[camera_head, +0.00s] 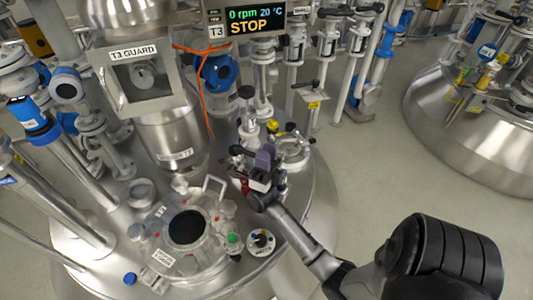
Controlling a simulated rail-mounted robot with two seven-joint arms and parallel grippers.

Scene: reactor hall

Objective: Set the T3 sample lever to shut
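The T3 reactor (312,205) fills the left and middle of the head view, a steel vessel with a domed lid. My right gripper (252,165) is over the right part of this lid, among small fittings. A purple piece (265,158) shows right at the gripper, and a small red part (245,187) is just below it. I cannot tell whether either is the sample lever, or whether the gripper touches them. The gripper's fingers are too small and overlapped to tell open from shut. My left gripper is not in view.
A display (245,20) reads 0 rpm, 20 °C, STOP. The T3 GUARD box (140,78) and an orange cable (203,90) stand behind the gripper. An open round port (187,228) and a dial (261,242) lie in front. Another vessel (480,125) stands right, beyond clear floor.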

